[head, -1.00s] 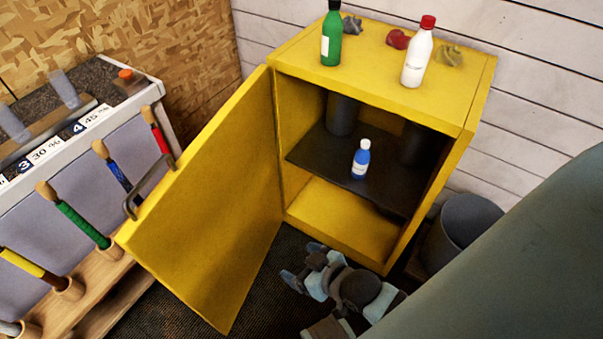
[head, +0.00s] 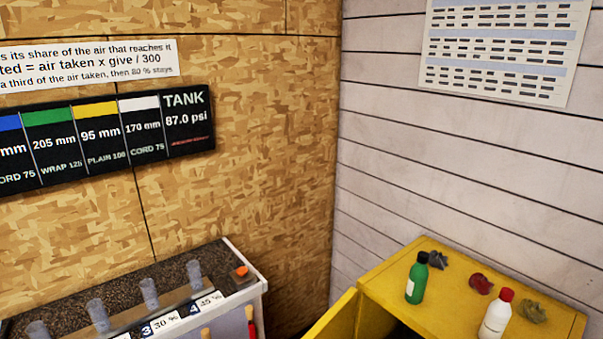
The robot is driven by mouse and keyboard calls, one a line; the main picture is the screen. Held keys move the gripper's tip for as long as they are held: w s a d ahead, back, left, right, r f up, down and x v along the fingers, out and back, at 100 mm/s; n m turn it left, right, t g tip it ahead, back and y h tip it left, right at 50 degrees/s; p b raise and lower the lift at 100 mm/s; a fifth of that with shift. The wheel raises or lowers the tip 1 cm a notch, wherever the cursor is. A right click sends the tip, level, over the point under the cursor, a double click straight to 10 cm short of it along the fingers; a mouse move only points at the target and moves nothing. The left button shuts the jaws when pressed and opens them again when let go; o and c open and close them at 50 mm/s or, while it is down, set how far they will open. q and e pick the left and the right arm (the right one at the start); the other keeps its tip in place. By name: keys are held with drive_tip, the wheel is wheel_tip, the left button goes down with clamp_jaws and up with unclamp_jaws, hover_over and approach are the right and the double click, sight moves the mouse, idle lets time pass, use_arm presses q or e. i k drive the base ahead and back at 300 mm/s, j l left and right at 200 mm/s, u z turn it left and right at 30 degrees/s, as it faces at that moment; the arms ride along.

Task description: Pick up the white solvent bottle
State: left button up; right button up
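The white solvent bottle (head: 495,317) with a red cap stands upright on top of the yellow cabinet (head: 395,280), at the lower right of the head view. Its base is cut off by the lower picture edge. A green bottle (head: 416,280) with a dark cap stands upright to its left on the same top. Neither of my grippers is in the head view.
Crumpled rags, one red (head: 480,284), lie on the cabinet top around the bottles. A bench (head: 130,295) with several grey holders and number labels stands at the lower left. A tank board (head: 110,135) and a chart (head: 503,45) hang on the walls.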

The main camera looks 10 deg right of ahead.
sight(495, 323)
drive_tip(key=z, duration=1.7)
